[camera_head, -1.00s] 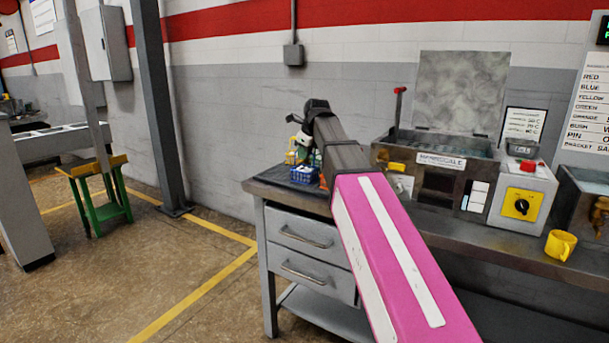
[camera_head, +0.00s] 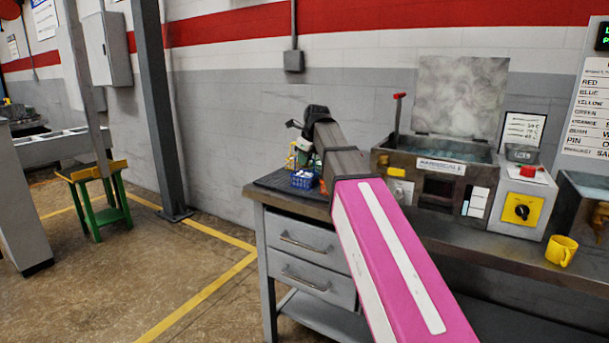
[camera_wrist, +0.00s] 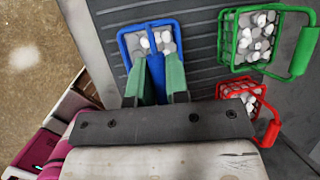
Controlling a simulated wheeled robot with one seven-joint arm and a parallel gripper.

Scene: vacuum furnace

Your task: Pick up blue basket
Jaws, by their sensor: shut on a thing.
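The blue basket (camera_wrist: 128,44) holds several pale and grey pieces and shows at the top middle of the wrist view. My gripper (camera_wrist: 157,62) has its green fingers close together at the basket's blue handle, shut on it. In the head view the basket (camera_head: 305,180) is small, at the left end of the grey workbench, just left of my arm. I cannot tell whether the basket still touches the dark ribbed mat (camera_wrist: 195,60).
A green basket (camera_wrist: 223,45) and a red basket (camera_wrist: 257,87), both with pale pieces, stand to the right of the blue one in the wrist view. A yellow cup (camera_head: 561,250) and a metal tank unit (camera_head: 437,165) are further right on the bench (camera_head: 500,252).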

